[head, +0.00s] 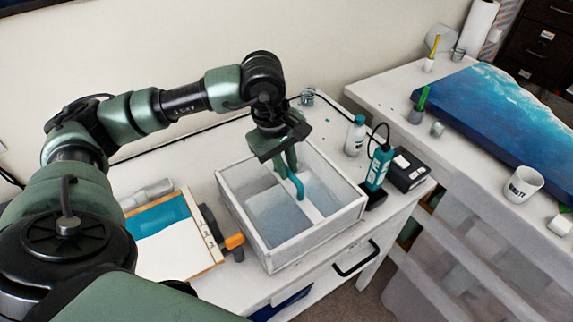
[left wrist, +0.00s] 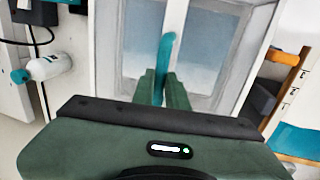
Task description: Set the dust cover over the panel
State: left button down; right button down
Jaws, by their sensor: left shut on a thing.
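The dust cover (head: 318,238) is a box with white edges and clear, pale panes, with a teal handle (head: 298,188) on a white bar across its top. It stands at the middle of the white table; whether it touches the tabletop I cannot tell. My left gripper (head: 291,172) is over its top and shut on the handle. The left wrist view shows the fingers (left wrist: 165,90) around the handle (left wrist: 166,52), with the cover (left wrist: 103,50) beyond. A teal and white panel (head: 165,250) in a wooden frame lies left of the cover. My right gripper is out of view.
An orange-handled tool (head: 234,242) lies between panel and cover. A white bottle (head: 355,136), a teal device (head: 379,165) and a black box (head: 408,172) stand right of the cover. A blue sea-patterned slab (head: 490,110) lies on the right-hand table beside a white cup (head: 523,184).

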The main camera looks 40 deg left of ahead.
pick_arm(q)
jog(key=shift+f, duration=0.15)
jog(key=c, duration=1.3)
grip_release()
jog(key=shift+c, duration=0.2)
notch_tip(320, 180, up, 8)
jog(key=s+b, duration=0.1)
jog(key=b, duration=0.1)
jog(key=shift+s+a+f, duration=0.15)
jog(key=shift+s+a, duration=0.1)
jog(key=shift+a, duration=0.05)
